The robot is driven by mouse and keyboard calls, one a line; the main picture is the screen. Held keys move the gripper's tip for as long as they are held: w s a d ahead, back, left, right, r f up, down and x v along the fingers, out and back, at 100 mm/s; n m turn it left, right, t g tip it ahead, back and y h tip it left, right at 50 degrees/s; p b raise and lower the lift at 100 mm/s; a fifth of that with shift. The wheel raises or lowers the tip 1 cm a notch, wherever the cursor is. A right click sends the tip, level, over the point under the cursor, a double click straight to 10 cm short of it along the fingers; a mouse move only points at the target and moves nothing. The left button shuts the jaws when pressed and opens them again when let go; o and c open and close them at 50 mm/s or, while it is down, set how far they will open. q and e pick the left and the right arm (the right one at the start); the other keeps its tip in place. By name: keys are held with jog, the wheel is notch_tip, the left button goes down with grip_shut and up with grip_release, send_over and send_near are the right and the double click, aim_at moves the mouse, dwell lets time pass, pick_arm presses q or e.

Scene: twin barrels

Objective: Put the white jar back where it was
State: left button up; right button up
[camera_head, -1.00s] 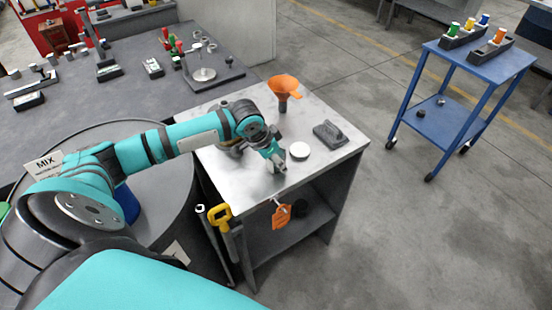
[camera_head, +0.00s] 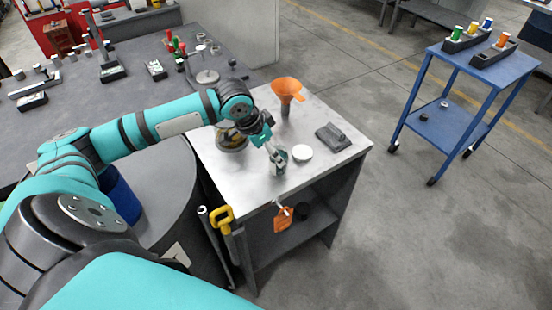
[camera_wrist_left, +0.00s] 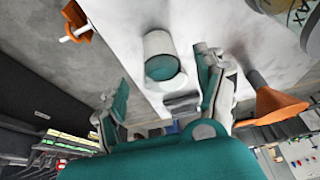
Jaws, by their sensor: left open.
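The white jar (camera_head: 302,153) shows in the head view as a round white top on the grey metal side table (camera_head: 240,182). In the left wrist view a white cylinder (camera_wrist_left: 158,44), which looks like the jar, lies ahead between the two fingers; its near end looks teal-grey. My left gripper (camera_head: 279,160) is low over the table, just left of the jar in the head view. Its fingers are spread apart in the left wrist view (camera_wrist_left: 163,82), and nothing is clamped between them. Whether a finger touches the jar cannot be told. My right gripper is in neither view.
An orange funnel (camera_head: 287,87) stands behind the jar, and a dark grey block (camera_head: 333,137) lies to its right. A round metallic thing (camera_head: 231,140) is partly hidden by my arm. A yellow-handled tool (camera_head: 221,214) and orange tag (camera_head: 283,220) hang in front. A blue trolley (camera_head: 443,127) stands right.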

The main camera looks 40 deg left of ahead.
pick_arm(q)
jog(key=shift+v, duration=2.4)
jog(key=shift+d+f, duration=0.1)
